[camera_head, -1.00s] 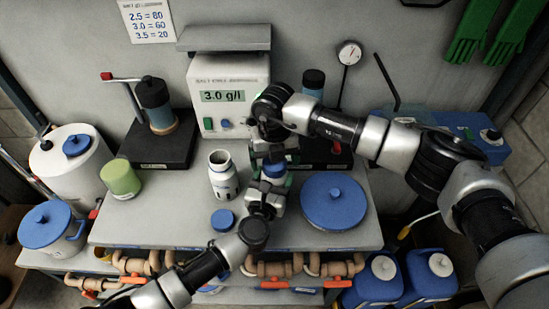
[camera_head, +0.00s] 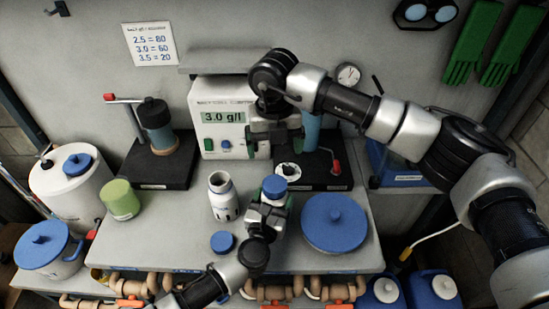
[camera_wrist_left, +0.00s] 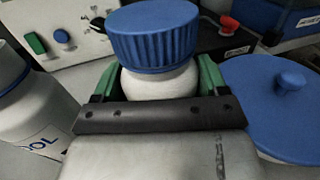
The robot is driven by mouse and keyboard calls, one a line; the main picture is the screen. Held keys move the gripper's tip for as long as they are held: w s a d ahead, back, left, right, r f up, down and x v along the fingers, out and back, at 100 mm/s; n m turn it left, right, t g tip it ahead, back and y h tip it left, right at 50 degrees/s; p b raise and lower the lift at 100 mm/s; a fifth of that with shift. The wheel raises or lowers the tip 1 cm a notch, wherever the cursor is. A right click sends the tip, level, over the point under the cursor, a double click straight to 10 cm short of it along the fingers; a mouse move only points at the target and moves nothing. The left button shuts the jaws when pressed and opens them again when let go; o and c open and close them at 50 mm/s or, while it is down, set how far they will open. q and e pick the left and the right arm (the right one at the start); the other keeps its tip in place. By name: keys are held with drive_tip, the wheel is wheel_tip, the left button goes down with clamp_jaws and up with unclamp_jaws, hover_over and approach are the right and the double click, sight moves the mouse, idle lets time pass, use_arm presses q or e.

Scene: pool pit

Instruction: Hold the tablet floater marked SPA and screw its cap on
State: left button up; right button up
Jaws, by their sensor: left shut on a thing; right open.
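My left gripper (camera_head: 268,208) is shut on a white floater bottle (camera_wrist_left: 160,83), held upright between its green fingers. A ribbed blue cap (camera_head: 274,187) sits on top of this bottle and shows large in the left wrist view (camera_wrist_left: 153,35). I cannot tell how tight the cap is, and no marking on the held bottle is readable. My right gripper (camera_head: 275,144) is open and empty, above and behind the cap, apart from it. A second white bottle (camera_head: 222,197) stands uncapped to the left; its label ends in "OL" in the wrist view. A loose blue cap (camera_head: 223,242) lies in front of it.
A large blue lid (camera_head: 334,224) lies to the right of the held bottle. The tester box (camera_head: 222,115) reading 3.0 g/l and two black stands are behind. Pipes with valves run below the bench's front edge.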

sight(271, 198)
use_arm(q)
drive_tip(key=shift+r, duration=0.15)
idle(0.3)
drive_tip(key=shift+r+p, duration=1.85)
drive_tip(key=shift+r, duration=0.05)
drive_tip(key=shift+f, duration=0.1)
